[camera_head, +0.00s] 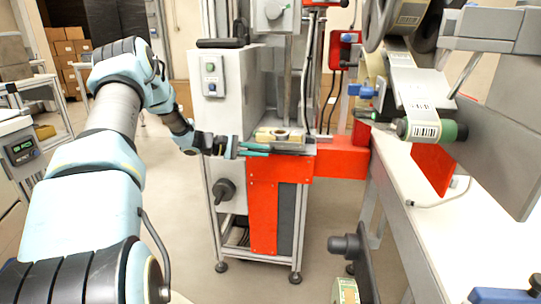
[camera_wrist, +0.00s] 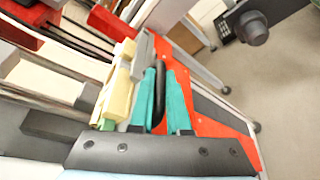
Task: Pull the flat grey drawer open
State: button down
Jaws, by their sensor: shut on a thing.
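The flat grey drawer (camera_head: 292,146) is at the front of the machine, above its red front panel. Its grey edge also shows in the wrist view (camera_wrist: 143,52). A dark bar handle (camera_wrist: 159,78) stands at its front. My gripper (camera_head: 268,150) reaches in from the left in the head view. In the wrist view its teal fingers (camera_wrist: 161,88) lie on either side of the handle, shut on it. In the head view the fingers hide most of the handle. How far the drawer is out, I cannot tell.
A cream block (camera_head: 279,134) rests on top at the drawer. The red panel (camera_head: 263,215) lies below. A white bench with label reels (camera_head: 423,130) stands at the right, and a dark knob (camera_head: 342,246) juts out nearby. The floor before the machine is clear.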

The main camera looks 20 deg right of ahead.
jog(key=shift+a+f, duration=0.15)
jog(key=shift+a, duration=0.1)
jog(key=c, duration=0.9)
grip_release()
jog(key=shift+w, duration=0.1)
jog(key=b+v, duration=0.1)
jog(key=v, duration=0.9)
jog(key=shift+a+r, duration=0.2)
jog(key=shift+a, duration=0.15)
jog(key=s+a+r+m+t+y+p, duration=0.1)
jog(key=s+a+r+m+y+p, duration=0.1)
jog(key=s, duration=0.8)
jog(key=s+a+r+m+t+y+p, duration=0.1)
jog(key=s+a+r+m+y+p, duration=0.1)
jog(key=s+a+r+y+p, duration=0.3)
jog(key=s+a+r+m+t+y+p, duration=0.1)
jog(key=s+a+r+y+p, duration=0.3)
jog(key=s, duration=1)
jog(key=shift+s+a+r+m+y, duration=0.1)
jog(key=shift+a+r+m+y, duration=0.2)
jog(key=shift+a+y, duration=0.4)
jog(key=shift+s+a+r+m+y, duration=0.1)
jog(key=shift+a+r+m+y, duration=0.2)
jog(key=shift+a+y, duration=0.35)
jog(key=shift+s+a+r+m+y, duration=0.1)
jog(key=shift+a+r+m+y, duration=0.1)
jog(key=shift+a+r+y, duration=0.35)
